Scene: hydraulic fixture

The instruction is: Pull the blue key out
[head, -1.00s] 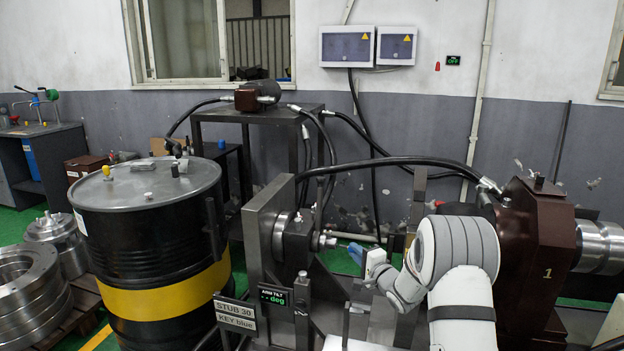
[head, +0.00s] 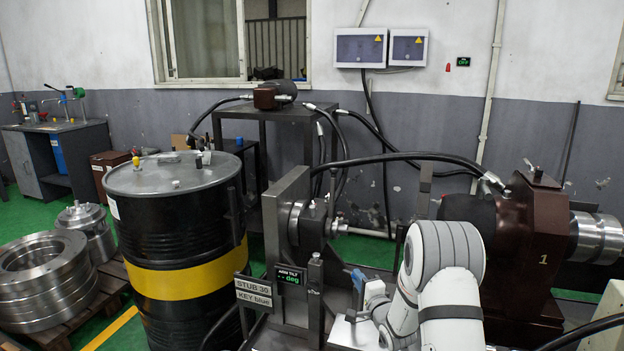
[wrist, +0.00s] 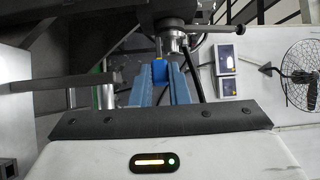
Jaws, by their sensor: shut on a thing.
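The blue key (wrist: 160,70) is a small bright blue block between my two fingertips in the wrist view. It also shows in the head view (head: 358,279), partly hidden by my gripper. My gripper (head: 372,291) is shut on it. In the head view the key is below and to the right of the round metal stub end (head: 340,228) on the fixture, with a gap between them in the picture. In the wrist view the stub end (wrist: 173,40) is just beyond the key, beside a small yellow piece (wrist: 158,48). A sign (head: 254,292) reads STUB 30, KEY blue.
The upright fixture plate (head: 284,215) carries the stub and a tilt display (head: 291,277). A black and yellow drum (head: 180,235) stands to the left. A brown machine housing (head: 535,245) stands to the right. Black hoses cross above the fixture.

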